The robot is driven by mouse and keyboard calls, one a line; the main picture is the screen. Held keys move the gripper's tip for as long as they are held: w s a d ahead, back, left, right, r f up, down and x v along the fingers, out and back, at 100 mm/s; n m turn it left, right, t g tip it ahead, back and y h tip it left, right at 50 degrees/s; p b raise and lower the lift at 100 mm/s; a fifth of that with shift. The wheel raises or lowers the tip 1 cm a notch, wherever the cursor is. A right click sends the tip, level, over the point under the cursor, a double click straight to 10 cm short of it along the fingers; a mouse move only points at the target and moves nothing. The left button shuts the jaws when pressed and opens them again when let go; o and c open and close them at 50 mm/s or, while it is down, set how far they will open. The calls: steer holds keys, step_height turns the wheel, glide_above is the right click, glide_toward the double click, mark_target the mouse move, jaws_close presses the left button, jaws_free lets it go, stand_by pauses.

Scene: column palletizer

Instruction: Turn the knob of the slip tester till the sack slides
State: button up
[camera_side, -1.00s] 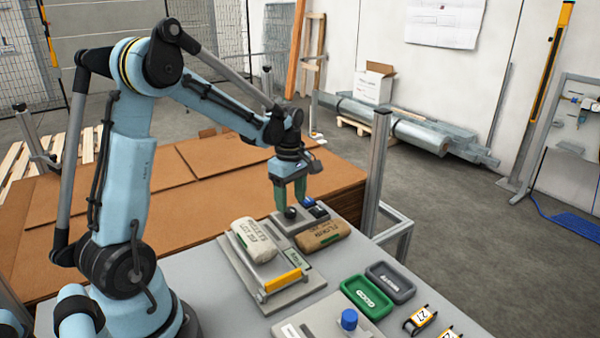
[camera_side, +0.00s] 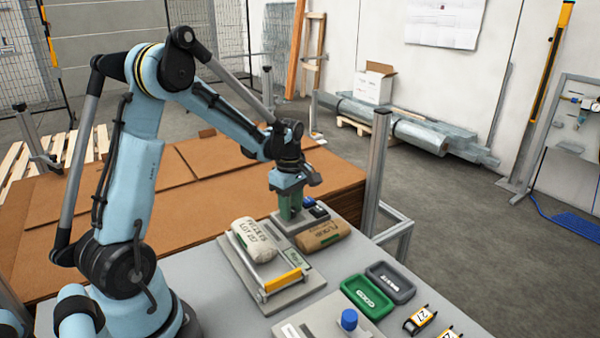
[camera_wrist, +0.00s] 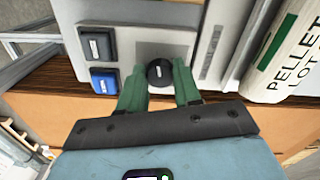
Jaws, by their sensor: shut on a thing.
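The slip tester (camera_side: 240,275) is a grey plate unit on the table with a yellow bar (camera_side: 283,281) at its near end. A white sack (camera_side: 254,240) printed with pellets lettering lies on it; the sack also shows at the right of the wrist view (camera_wrist: 287,50). The black knob (camera_wrist: 160,72) sits on a pale panel, and my fingers hide it in the side view. My gripper (camera_side: 291,208) points down over the panel. In the wrist view its green fingers (camera_wrist: 159,80) are shut on the knob, one on each side.
A blue button (camera_wrist: 104,81) and a dark button (camera_wrist: 97,44) sit left of the knob in the wrist view. A brown flour sack (camera_side: 324,235) lies close to my gripper. Green (camera_side: 367,297) and grey (camera_side: 390,282) trays and a blue knob (camera_side: 349,320) stand nearer the camera.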

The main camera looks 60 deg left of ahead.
steer(key=shift+m, duration=0.3)
steer(key=m, duration=0.3)
steer(key=shift+s+m, duration=0.1)
steer(key=shift+m, duration=0.3)
steer(key=m, duration=0.3)
steer(key=shift+m, duration=0.3)
steer(key=m, duration=0.4)
steer(key=shift+s+a+m, duration=0.1)
steer(key=shift+m, duration=1.7)
steer(key=o, duration=1.1)
steer(key=shift+c, duration=0.2)
